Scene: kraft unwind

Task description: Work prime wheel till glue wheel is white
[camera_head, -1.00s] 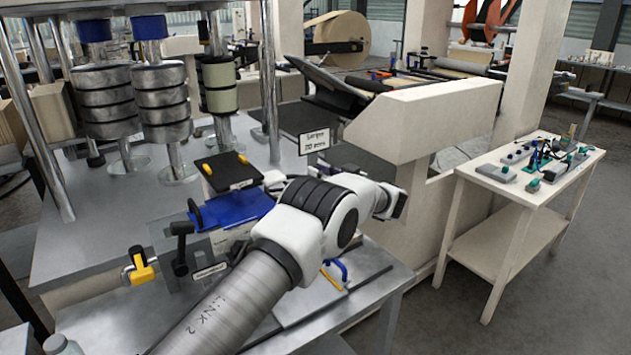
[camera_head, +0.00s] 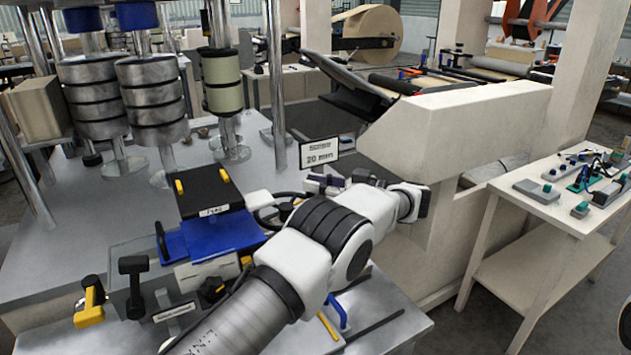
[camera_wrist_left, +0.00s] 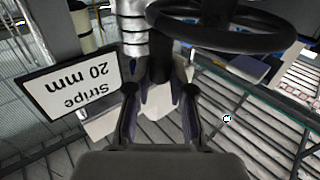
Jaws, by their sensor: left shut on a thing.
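A black handwheel (camera_wrist_left: 225,28), which I take for the prime wheel, fills the upper part of the left wrist view. It shows as a dark ring (camera_head: 284,207) in the head view, partly behind my arm. My left gripper (camera_wrist_left: 160,98) is shut on a dark upright handle (camera_wrist_left: 159,68) beside the wheel rim; the exact contact is hard to see. In the head view my left gripper (camera_head: 340,184) is small and partly hidden behind my forearm. I cannot make out the glue wheel or its colour.
A "Stripe 20 mm" sign (camera_head: 320,153) stands close behind the gripper. A blue tray (camera_head: 218,234) and a yellow-tipped lever (camera_head: 92,305) are on the left. Grey stacked rollers (camera_head: 152,105) stand behind. A white side table (camera_head: 540,205) is at right.

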